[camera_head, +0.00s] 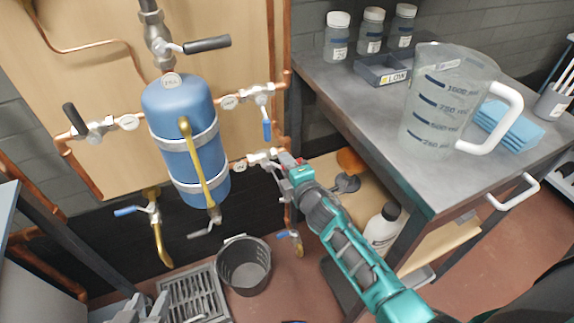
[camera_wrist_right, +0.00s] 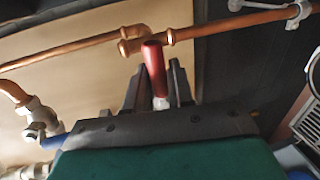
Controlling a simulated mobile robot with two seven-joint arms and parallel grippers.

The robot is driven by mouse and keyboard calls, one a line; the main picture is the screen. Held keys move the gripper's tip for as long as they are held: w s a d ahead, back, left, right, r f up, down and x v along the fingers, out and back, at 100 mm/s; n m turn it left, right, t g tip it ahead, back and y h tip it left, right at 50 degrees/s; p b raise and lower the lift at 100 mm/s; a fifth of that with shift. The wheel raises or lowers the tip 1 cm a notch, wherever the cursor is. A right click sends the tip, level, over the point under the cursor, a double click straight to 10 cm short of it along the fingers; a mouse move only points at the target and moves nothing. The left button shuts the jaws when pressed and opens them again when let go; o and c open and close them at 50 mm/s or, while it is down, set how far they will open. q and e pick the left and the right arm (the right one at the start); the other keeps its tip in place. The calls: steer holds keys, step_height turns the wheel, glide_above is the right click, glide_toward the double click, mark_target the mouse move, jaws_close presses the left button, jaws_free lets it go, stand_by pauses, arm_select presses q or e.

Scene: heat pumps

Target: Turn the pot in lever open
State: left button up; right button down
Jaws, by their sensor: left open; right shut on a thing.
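A blue cylindrical pot (camera_head: 180,130) is strapped to the wooden board, with several valves around it. My right gripper (camera_head: 286,172) is at the valve (camera_head: 262,158) on the lower right of the pot. It is shut on a red lever (camera_wrist_right: 153,65), which stands up between the dark fingers (camera_wrist_right: 157,88) in the right wrist view. In the head view the fingers and arm mostly hide this lever. My left gripper (camera_head: 138,312) is open and empty at the bottom left edge, away from the valves. The small valve tags are too small to read surely.
A black-handled valve (camera_head: 200,45) is above the pot and another (camera_head: 78,122) is left. Blue-handled valves (camera_head: 267,128) sit nearby. A bucket (camera_head: 243,265) and floor grate (camera_head: 190,298) are below. A bench (camera_head: 370,120) with a measuring jug (camera_head: 440,105) stands right of my right arm.

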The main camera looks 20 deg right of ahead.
steer(key=c, duration=1.1)
jaws_free()
steer(key=s+r, duration=0.1)
steer(key=s, duration=0.3)
steer(key=s+p, duration=0.1)
steer(key=s, duration=0.3)
steer(key=s+r+p, duration=0.1)
steer(key=s, duration=0.3)
steer(key=shift+s+d+r, duration=0.2)
steer(key=shift+s+r, duration=0.1)
steer(key=shift+s, duration=0.05)
steer(key=shift+s, duration=0.1)
